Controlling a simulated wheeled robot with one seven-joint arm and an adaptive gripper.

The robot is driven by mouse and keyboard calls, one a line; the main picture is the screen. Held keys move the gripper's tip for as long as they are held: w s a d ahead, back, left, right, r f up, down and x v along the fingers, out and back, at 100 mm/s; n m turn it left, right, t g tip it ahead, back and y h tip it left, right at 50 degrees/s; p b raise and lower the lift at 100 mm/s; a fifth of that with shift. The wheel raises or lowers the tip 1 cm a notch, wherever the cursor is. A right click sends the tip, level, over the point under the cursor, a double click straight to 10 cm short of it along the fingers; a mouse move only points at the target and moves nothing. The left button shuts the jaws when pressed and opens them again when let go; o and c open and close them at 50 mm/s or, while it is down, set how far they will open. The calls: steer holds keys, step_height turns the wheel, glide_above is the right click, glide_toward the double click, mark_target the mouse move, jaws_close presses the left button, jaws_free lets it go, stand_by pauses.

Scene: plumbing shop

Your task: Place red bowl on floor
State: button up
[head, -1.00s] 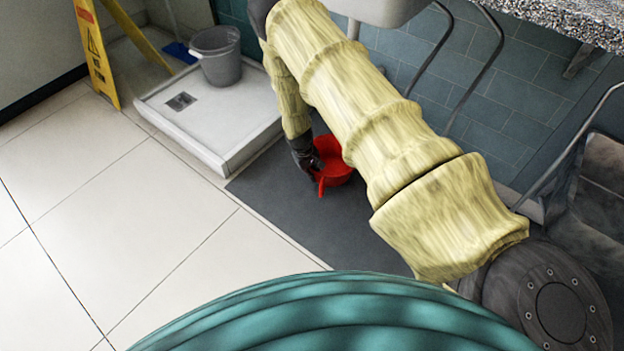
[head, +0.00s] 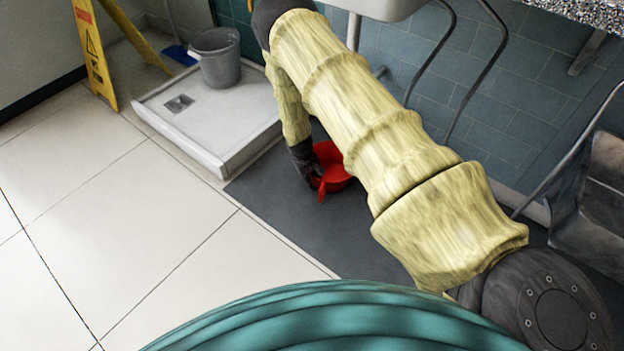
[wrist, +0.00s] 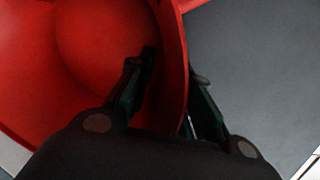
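The red bowl (head: 334,168) is low over the dark grey floor area under the sink, at the end of my arm in the head view. A narrow red part of it points down toward the viewer. I cannot tell whether its base touches the floor. In the wrist view the bowl (wrist: 95,45) fills the left side. My gripper (wrist: 172,68) straddles its wall, one finger inside and one outside. Whether the fingers press on the wall is unclear. In the head view my gripper (head: 316,180) is at the bowl's left side, its fingertips partly hidden.
A white shower tray (head: 210,135) with a grey bucket (head: 216,58) stands behind left. A yellow warning sign (head: 94,50) is at far left. The sink (head: 385,8) hangs above. A metal chair (head: 590,205) is at right. Pale tiles (head: 110,220) at left are clear.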

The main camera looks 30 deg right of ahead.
stand_by(0.3)
steer(key=p+v, duration=0.6)
steer(key=v, duration=0.6)
steer(key=s+a+f+y, duration=0.1)
steer(key=s+a+f, duration=0.15)
steer(key=s, duration=0.75)
steer(key=s+a+f+y, duration=0.15)
steer(key=s+a, duration=0.25)
steer(key=s, duration=0.5)
steer(key=s+a+r, duration=0.2)
steer(key=s+a, duration=0.1)
steer(key=s, duration=0.8)
steer(key=s+a+r, duration=0.3)
steer(key=s, duration=0.8)
steer(key=shift+s+a, duration=0.2)
steer(key=shift+s, duration=0.15)
steer(key=shift+r, duration=0.15)
